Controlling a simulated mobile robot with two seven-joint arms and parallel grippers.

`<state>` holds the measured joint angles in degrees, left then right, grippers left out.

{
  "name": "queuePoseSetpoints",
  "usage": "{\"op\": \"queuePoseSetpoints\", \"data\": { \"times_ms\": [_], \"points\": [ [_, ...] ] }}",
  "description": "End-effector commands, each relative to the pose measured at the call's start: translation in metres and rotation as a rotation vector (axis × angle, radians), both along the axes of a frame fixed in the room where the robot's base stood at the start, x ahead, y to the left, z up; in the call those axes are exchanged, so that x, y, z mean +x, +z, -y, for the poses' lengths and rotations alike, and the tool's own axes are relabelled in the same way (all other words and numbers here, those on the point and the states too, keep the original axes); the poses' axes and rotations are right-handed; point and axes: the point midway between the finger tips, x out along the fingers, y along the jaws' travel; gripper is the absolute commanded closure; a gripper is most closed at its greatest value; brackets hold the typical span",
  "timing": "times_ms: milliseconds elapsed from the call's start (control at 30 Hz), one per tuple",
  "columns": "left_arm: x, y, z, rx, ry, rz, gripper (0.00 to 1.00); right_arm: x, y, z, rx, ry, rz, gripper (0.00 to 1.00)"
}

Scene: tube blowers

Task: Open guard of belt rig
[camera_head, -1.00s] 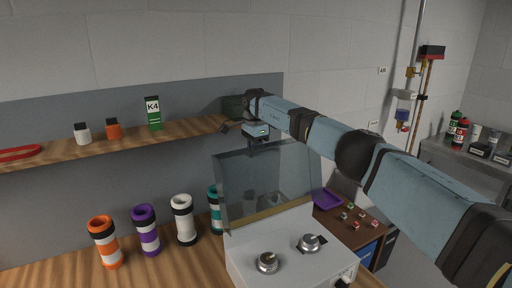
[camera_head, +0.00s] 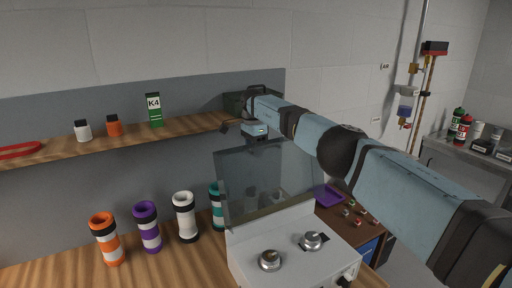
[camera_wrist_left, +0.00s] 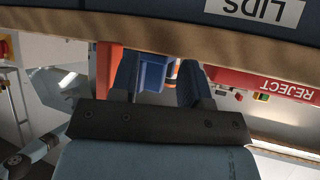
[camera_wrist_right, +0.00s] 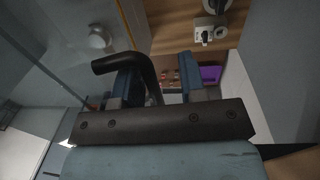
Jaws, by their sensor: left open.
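The belt rig (camera_head: 290,255) is a pale box with two round metal knobs on top. Its clear guard (camera_head: 262,185) stands roughly upright at the back of the box. My right gripper (camera_head: 255,140) is at the guard's top edge. In the right wrist view, a bent black handle (camera_wrist_right: 120,63) reaches between the spread fingers of the right gripper (camera_wrist_right: 165,85); I cannot tell whether they touch. The clear panel shows at left there. My left gripper (camera_wrist_left: 160,80) shows only in its wrist view, open and empty, below a wooden edge.
A wooden shelf (camera_head: 190,128) holds small bottles, a green K4 box (camera_head: 154,110) and a dark case. Striped tubes (camera_head: 148,228) stand left of the rig. A purple tray (camera_head: 328,195) lies behind right. The left wrist view shows a red REJECT label (camera_wrist_left: 270,84).

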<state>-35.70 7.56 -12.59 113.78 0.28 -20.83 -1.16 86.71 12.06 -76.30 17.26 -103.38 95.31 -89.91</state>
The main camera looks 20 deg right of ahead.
Motion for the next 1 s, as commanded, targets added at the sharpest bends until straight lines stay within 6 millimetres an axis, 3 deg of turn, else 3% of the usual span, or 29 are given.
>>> {"op": "queuePoseSetpoints", "data": {
  "times_ms": [467,567,767,833,1000],
  "points": [
    [0.001,0.000,0.000,0.000,0.000,0.001,0.57,0.001,0.007,0.002,0.000,-0.005,0.003,0.62],
    [0.000,-0.004,0.000,0.000,0.000,0.001,0.57,0.001,0.017,0.002,-0.001,-0.005,0.005,0.62],
    [0.000,-0.010,0.002,-0.003,-0.002,-0.002,0.57,0.003,0.055,0.000,-0.002,-0.005,0.008,0.62],
    [0.000,0.004,0.002,-0.002,-0.004,-0.005,0.57,0.003,0.070,0.001,-0.001,-0.006,0.005,0.62],
    [0.002,0.018,-0.001,0.001,0.001,0.008,0.57,0.004,0.081,0.001,0.000,-0.005,0.004,0.62]
  ]
}}
